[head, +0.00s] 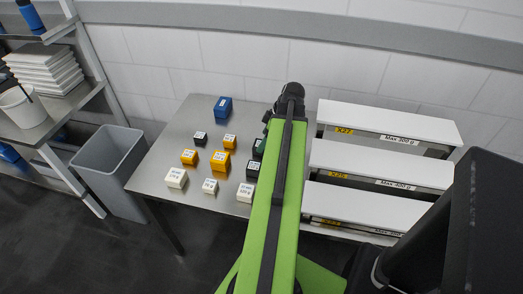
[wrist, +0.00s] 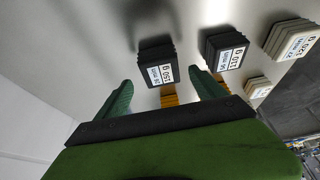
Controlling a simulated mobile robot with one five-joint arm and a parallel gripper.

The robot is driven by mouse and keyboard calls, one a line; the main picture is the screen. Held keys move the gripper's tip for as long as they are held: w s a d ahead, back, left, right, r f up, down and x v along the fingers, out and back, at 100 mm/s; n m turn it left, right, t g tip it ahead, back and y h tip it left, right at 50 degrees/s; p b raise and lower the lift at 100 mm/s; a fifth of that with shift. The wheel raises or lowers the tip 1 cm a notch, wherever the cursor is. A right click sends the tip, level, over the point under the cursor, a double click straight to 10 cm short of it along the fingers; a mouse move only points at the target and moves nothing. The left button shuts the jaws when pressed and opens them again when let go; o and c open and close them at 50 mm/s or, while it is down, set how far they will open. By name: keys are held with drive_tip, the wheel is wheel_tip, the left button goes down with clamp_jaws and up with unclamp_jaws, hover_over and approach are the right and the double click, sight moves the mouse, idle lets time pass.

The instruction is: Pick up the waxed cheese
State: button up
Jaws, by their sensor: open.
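No block is plainly marked as the waxed cheese; labelled blocks in black, yellow, white and blue stand on the steel table (head: 160,150). In the wrist view, a black labelled block (wrist: 157,62) stands ahead of my gripper (wrist: 160,88), roughly in line with the gap between its green fingers. The fingers are apart and nothing is held. A yellow block (wrist: 169,97) shows partly behind the black one. A second black block (wrist: 225,45) stands to the right.
Other blocks are yellow (head: 220,161), white (head: 176,177), blue (head: 223,105) and small black (head: 200,138). White-topped stands (head: 380,160) with "Max" weight labels are at the right. A grey bin (head: 108,160) and shelving (head: 50,120) are left. A tiled wall is behind.

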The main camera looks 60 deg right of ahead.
drive_tip(key=b+x, duration=0.3)
drive_tip(key=x, duration=0.1)
drive_tip(key=shift+s+f, duration=0.1)
drive_tip(key=shift+f, duration=0.1)
drive_tip(key=shift+r, duration=0.2)
drive_tip(key=c, duration=1.6)
